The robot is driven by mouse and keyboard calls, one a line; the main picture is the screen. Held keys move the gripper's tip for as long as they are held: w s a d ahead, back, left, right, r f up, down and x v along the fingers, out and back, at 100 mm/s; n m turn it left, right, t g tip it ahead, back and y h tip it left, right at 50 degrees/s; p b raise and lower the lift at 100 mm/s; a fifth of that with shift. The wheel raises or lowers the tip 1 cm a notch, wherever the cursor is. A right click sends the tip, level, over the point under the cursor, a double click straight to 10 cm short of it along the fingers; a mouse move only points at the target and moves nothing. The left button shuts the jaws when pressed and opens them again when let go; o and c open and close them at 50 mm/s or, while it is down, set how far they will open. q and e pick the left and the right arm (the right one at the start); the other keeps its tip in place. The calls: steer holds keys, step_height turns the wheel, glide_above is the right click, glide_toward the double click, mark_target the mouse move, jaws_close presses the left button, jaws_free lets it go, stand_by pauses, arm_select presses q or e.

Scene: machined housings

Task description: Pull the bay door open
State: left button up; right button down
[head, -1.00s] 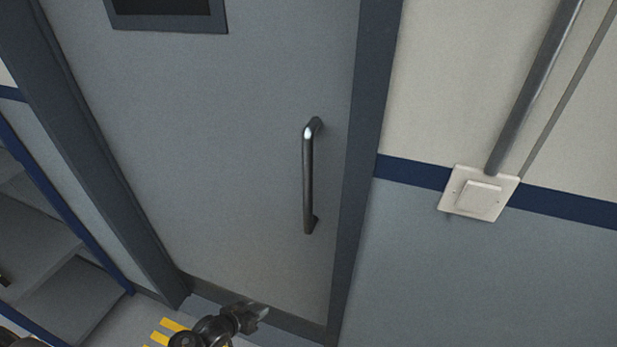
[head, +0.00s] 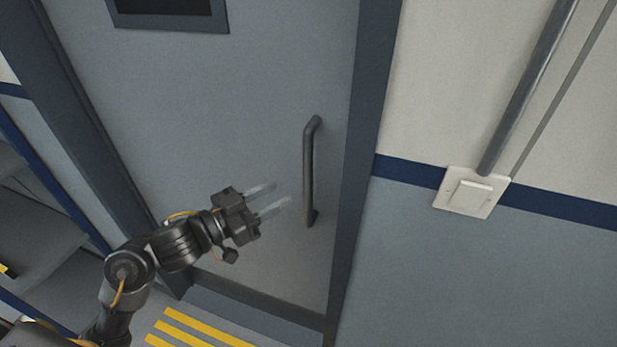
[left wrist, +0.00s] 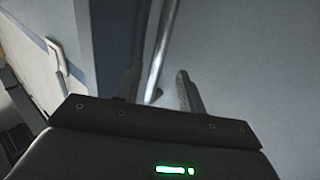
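The grey bay door (head: 200,120) stands shut in its dark blue frame in the head view. Its dark vertical bar handle (head: 309,172) is near the right edge of the door. My left gripper (head: 282,197) is open and empty, just left of the handle's lower half, with its fingers pointing towards it. In the left wrist view the handle (left wrist: 161,50) shows as a bright bar between the two open fingers (left wrist: 158,87), seemingly beyond their tips. Whether they touch it I cannot tell. My right gripper is not in view.
A white switch plate (head: 471,192) and a grey pipe (head: 529,88) are on the wall right of the door. Yellow floor stripes (head: 205,328) lie before the door. Grey shelving (head: 50,240) stands at the left. A small window (head: 165,8) is in the door's top.

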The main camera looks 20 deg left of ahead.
mark_target(305, 182)
arm_select(q)
steer(key=p+x, duration=0.1)
steer(key=x, duration=0.8)
steer(key=shift+w+d, duration=0.1)
steer(key=shift+d, duration=0.05)
jaws_close()
steer(key=shift+d, duration=0.1)
